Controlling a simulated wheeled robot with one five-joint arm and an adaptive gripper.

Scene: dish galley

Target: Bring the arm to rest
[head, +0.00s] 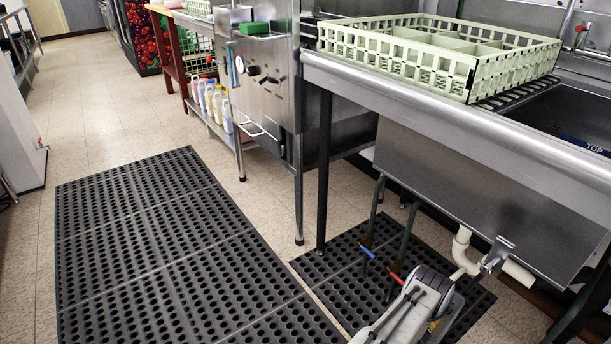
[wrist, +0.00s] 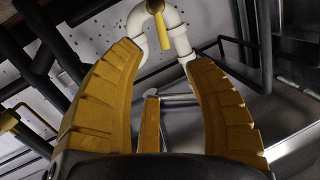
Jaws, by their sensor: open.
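In the head view my arm (head: 408,311) is low at the bottom, right of centre, in front of the sink's underside. The gripper's fingers are mostly hidden there.
The steel sink counter (head: 440,105) overhangs on the right, carrying a pale green dish rack (head: 455,66). Black rubber mats (head: 160,245) cover the floor, with open room at left. Several bottles (head: 216,100) stand on a low shelf.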

